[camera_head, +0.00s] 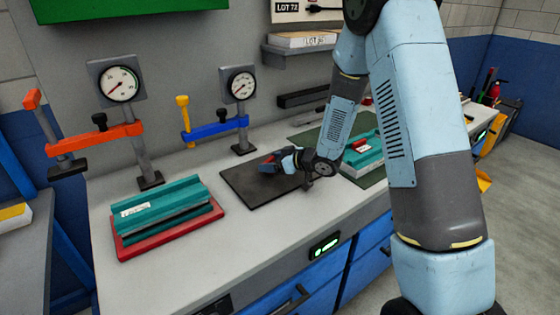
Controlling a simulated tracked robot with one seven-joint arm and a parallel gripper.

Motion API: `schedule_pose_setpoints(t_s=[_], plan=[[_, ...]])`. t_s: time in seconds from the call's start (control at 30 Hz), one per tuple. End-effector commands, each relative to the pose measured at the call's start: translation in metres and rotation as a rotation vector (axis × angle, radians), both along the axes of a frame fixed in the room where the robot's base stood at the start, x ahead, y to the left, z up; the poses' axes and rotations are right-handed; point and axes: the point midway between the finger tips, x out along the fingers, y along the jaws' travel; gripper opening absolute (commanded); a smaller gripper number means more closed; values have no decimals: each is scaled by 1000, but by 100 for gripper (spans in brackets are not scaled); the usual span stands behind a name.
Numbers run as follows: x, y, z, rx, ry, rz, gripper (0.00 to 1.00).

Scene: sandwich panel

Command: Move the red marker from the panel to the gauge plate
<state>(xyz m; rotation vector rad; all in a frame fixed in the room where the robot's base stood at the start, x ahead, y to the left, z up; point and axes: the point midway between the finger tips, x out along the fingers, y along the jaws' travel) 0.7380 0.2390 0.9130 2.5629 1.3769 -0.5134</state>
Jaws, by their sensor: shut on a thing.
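My gripper (268,165) is low over the dark flat plate (250,188) in the middle of the bench. It is shut on a small red thing (270,158), which looks like the red marker and is mostly hidden by the fingers. I cannot tell whether it touches the plate. A teal panel (366,160) lies on a green mat to the right, partly behind my arm, with another small red piece (358,145) on top. I cannot tell for sure which flat surface is the gauge plate.
Another teal panel (165,210) sits on a red base (170,238) at the left. Two dial gauges (121,84) (241,85) stand behind, with an orange arm (95,137) and a blue arm (215,129). The bench front (250,250) is clear.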

Motion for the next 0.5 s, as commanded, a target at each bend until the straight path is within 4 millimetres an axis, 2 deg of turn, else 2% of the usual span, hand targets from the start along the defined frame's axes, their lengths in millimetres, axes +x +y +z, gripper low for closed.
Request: schedule_pose_setpoints(t_s=[0.1,0.13,0.37,0.5], plan=[[0,0,-1,0,0,0,44],[0,0,-1,0,0,0,77],[0,0,-1,1,1,0,99],[0,-1,-1,0,0,-1,99]])
